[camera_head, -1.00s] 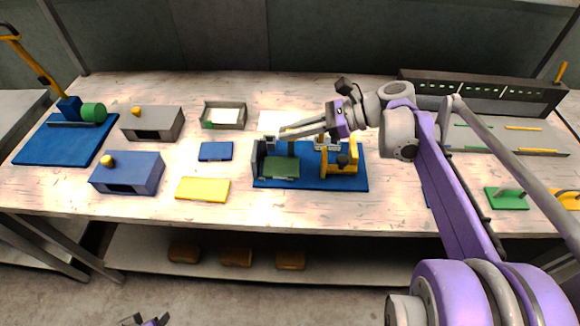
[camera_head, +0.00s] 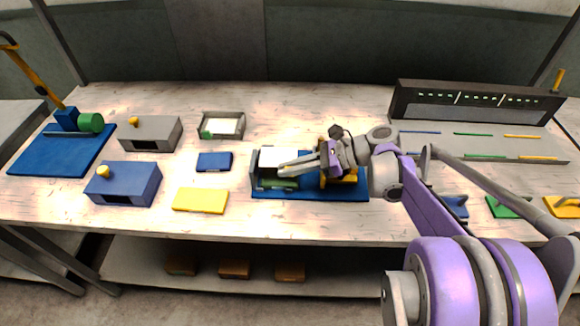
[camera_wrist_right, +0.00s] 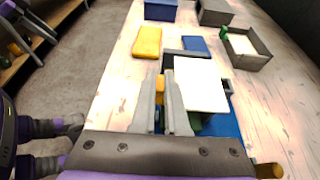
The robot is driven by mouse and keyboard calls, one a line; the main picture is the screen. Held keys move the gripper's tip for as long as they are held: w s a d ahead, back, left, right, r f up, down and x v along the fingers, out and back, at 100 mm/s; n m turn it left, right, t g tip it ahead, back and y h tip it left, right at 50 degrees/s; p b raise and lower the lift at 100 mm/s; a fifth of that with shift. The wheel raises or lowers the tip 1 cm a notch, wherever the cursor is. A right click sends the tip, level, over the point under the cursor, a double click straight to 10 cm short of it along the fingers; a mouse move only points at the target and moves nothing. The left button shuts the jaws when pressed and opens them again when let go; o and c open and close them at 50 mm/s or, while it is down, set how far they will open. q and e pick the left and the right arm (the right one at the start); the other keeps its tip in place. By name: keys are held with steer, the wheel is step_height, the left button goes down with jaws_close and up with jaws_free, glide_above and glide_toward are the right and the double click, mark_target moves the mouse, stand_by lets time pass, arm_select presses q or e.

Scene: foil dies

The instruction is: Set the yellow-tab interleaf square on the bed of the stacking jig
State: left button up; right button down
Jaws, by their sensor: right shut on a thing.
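My right gripper (camera_head: 284,170) is shut on the yellow tab (camera_wrist_right: 160,88) of a white interleaf sheet (camera_wrist_right: 201,84). In the head view the white sheet (camera_head: 276,157) is over the left part of the stacking jig, whose blue base (camera_head: 310,193) lies on the table. The jig has a dark grey wall (camera_head: 254,176) on its left and a green bed (camera_head: 283,184), partly hidden by the sheet and fingers. I cannot tell whether the sheet touches the bed. My forearm hides part of the jig's yellow piece (camera_head: 345,178). My left gripper is out of view.
A yellow block (camera_head: 200,200) and a small blue block (camera_head: 214,162) lie left of the jig. A dark rack (camera_head: 478,103) stands back right.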

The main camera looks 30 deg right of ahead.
steer(key=shift+f, duration=0.2)
steer(key=c, duration=0.9)
jaws_free()
steer(key=shift+c, duration=0.2)
steer(key=shift+r, duration=0.35)
steer(key=v, duration=1.2)
